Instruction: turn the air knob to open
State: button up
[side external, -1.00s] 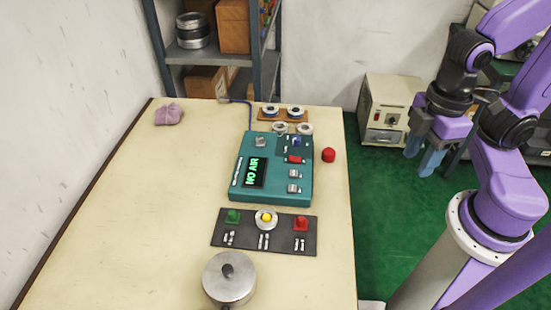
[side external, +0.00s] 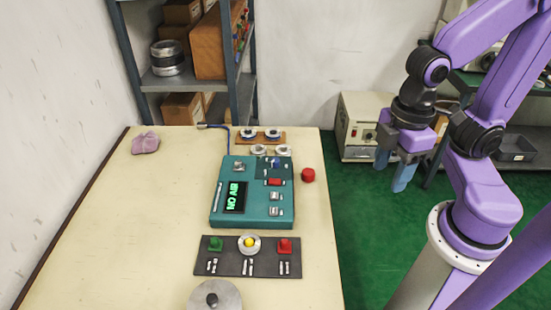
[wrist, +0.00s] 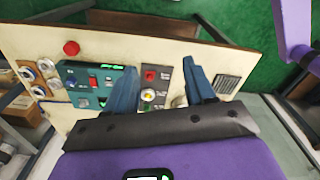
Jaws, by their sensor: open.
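A teal control box (side external: 224,215) stands on the table, its lit display (side external: 234,198) reading "NO AIR". A small blue knob (side external: 275,162) sits at its top right, on a dark patch, and a grey knob (side external: 239,166) at its top left. I cannot tell from labels which one is the air knob, nor read its setting. My gripper (side external: 393,170) is open and empty, pointing down beyond the table's right edge, well apart from the box. In the wrist view, the box (wrist: 75,88) shows left of my blue fingers.
A red button (side external: 308,175) stands right of the box. A dark panel (side external: 235,263) with green, yellow and red controls lies in front, then a metal pot (side external: 214,292). Bearing rings (side external: 274,134) sit behind the box. The table's left side (side external: 120,220) is mostly clear.

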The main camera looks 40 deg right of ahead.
jog(key=w+a, duration=0.3)
jog(key=w, duration=0.6)
jog(key=n, duration=0.3)
send_over(275, 160)
notch_tip(275, 160, down, 4)
jog(key=f, duration=0.1)
notch_tip(275, 160, down, 16)
jog(key=shift+d+f, duration=0.1)
jog(key=shift+f, duration=0.15)
grip_shut()
